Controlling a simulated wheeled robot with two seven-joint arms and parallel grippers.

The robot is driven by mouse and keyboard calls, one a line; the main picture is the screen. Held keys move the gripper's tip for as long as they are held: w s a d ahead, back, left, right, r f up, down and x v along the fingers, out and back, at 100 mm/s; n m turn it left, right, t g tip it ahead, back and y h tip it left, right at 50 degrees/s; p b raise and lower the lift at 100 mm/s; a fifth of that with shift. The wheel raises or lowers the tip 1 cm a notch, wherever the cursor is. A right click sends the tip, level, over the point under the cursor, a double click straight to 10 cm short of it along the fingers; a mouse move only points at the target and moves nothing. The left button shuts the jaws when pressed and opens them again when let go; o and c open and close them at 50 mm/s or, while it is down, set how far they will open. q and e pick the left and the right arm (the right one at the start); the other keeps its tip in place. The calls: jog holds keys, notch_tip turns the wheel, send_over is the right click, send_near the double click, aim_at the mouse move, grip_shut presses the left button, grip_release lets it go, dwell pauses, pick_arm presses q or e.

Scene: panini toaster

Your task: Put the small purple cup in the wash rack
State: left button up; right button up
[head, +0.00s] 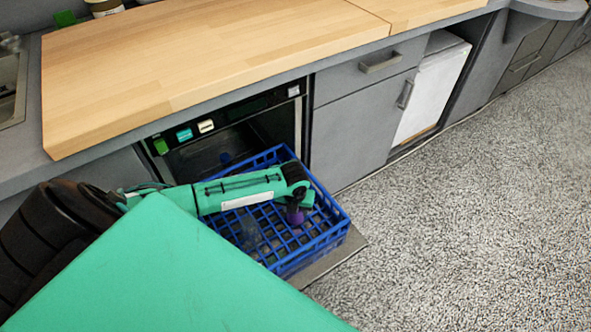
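The wash rack (335,222) is a blue plastic crate with a grid floor, pulled out in front of the open dishwasher. My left arm reaches across it from the left. My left gripper (299,206) points down over the right part of the rack. The small purple cup (295,217) shows right under the gripper, inside the rack's outline. The gripper hides part of the cup. I cannot tell whether the fingers are closed on it or whether the cup touches the rack floor. My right gripper is out of view.
A clear, glass-like item (250,232) appears in the rack's left part. The dishwasher opening (215,150) is behind the rack, under a wooden countertop (200,60). A grey cabinet (362,125) stands to the right. The speckled floor (460,220) at right is clear.

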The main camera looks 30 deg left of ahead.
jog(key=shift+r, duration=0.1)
pick_arm(q)
jog(key=o, duration=1.1)
jog(key=shift+f, duration=0.1)
notch_tip(320, 180, up, 12)
jog(key=s+p, duration=0.1)
jog(key=p, duration=0.1)
jog(key=shift+s+d, duration=0.15)
jog(key=shift+d, duration=0.15)
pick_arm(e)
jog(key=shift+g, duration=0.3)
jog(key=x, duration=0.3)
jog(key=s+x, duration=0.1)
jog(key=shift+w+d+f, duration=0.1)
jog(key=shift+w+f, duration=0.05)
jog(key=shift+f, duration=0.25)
